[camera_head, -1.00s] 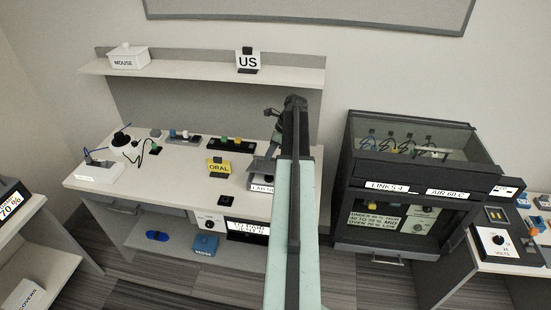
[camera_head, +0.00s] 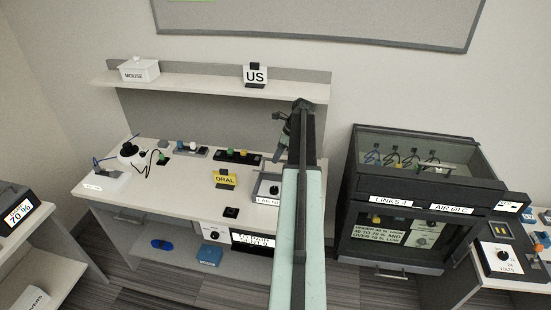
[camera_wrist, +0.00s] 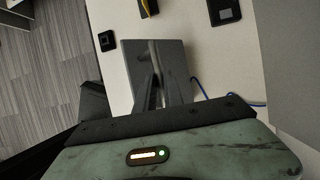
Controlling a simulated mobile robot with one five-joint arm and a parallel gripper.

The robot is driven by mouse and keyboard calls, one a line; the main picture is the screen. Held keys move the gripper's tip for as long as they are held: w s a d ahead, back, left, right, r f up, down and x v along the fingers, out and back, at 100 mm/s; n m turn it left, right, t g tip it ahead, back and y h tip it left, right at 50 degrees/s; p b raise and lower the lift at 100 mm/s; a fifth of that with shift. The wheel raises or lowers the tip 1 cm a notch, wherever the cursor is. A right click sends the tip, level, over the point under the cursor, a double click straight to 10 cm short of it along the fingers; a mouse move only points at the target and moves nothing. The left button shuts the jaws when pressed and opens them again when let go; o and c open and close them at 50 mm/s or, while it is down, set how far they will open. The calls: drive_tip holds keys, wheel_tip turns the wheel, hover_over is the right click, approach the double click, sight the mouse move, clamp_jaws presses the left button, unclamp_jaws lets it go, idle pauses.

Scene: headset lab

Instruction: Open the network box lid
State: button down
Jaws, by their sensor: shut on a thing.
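The network box (camera_head: 266,200) sits on the bench, its front label reading "LAB N…" and partly cut off by my arm. Its pale top side with a small dark part shows. The grey lid (camera_head: 281,150) stands steeply raised at the back of the box, partly behind my arm. In the wrist view the lid is a dark grey panel (camera_wrist: 172,62) in front of my fingers. My gripper (camera_head: 282,134) is shut on the lid; the exact grip point is hard to see. In the wrist view the gripper (camera_wrist: 152,82) reaches onto the panel.
A yellow "ORAL" sign (camera_head: 225,179) and a small black block (camera_head: 231,212) stand left of the box. A shelf (camera_head: 210,87) hangs above. A dark cabinet (camera_head: 420,200) stands right of my arm.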

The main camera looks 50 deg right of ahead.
drive_tip(key=shift+d+f, duration=0.1)
drive_tip(key=c, duration=1.7)
unclamp_jaws()
drive_tip(key=shift+c, duration=0.2)
drive_tip(key=shift+o, duration=1.4)
drive_tip(key=shift+w+d+f, duration=0.15)
drive_tip(key=p+v, duration=0.7)
drive_tip(key=v, duration=0.1)
